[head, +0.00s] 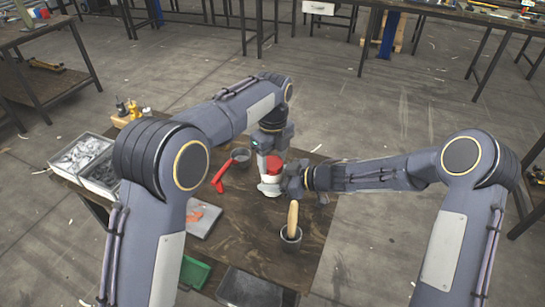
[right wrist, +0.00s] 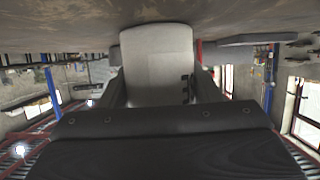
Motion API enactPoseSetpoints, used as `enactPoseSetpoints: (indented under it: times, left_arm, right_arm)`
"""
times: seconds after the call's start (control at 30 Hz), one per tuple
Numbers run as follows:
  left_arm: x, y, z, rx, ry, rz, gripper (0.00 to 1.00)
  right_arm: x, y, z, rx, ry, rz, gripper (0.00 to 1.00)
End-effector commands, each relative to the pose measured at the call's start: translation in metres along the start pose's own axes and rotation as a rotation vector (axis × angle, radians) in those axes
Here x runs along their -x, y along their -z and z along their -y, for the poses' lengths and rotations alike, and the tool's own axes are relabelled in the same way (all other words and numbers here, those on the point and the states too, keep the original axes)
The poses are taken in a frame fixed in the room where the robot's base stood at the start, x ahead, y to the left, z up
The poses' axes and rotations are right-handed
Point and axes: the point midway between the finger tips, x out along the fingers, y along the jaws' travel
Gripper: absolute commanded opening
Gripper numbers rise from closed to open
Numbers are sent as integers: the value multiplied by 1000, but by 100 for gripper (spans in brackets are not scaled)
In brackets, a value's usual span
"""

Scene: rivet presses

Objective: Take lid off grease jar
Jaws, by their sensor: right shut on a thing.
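The grease jar, with a whitish body (head: 269,188) and a red lid (head: 273,165), is upright near the middle of the table. My left gripper (head: 271,153) points down from above at the red lid; its fingertips are too small and hidden to tell whether they are open or shut. My right gripper (head: 280,183) comes in from the right at the height of the jar body and is shut on it. In the right wrist view the pale grey jar body (right wrist: 158,65) fills the space between my two dark fingers.
A dark pot (head: 291,235) with a wooden handle (head: 293,213) in it stands close in front. A red-handled tool (head: 221,176) and a grey cup (head: 240,155) are left of the jar. A parts tray (head: 68,172), grey plate (head: 201,226), green bin (head: 194,272) and dark tray (head: 250,291) lie around.

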Motion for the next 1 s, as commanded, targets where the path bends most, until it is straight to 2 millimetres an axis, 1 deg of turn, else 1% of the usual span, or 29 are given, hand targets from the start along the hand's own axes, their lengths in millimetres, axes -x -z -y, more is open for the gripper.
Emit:
enactPoseSetpoints:
  times: [0.03,0.2,0.23,0.37,0.47,0.57,0.7,0.8,0.9,1.0]
  left_arm:
    - [0,0,0,0,0,0,48]
    - [0,0,0,0,0,0,26]
    - [0,0,0,0,0,0,23]
    - [0,0,0,33,0,0,23]
    - [0,0,0,169,1,0,23]
    - [1,0,0,404,1,0,23]
    - [1,0,0,763,1,0,23]
    - [1,0,0,972,1,0,23]
    - [1,0,0,1110,1,0,23]
    - [1,0,0,1177,2,0,23]
  right_arm:
    - [0,0,0,0,0,0,0]
    - [0,0,0,0,0,0,0]
    - [0,0,0,0,0,0,0]
    - [0,0,0,0,0,0,0]
    - [0,0,0,0,0,0,0]
    - [0,0,0,0,0,0,0]
    - [0,0,0,0,0,0,0]
    - [0,0,0,0,0,0,0]
    - [0,0,0,0,0,0,0]
    - [0,0,0,0,0,0,0]
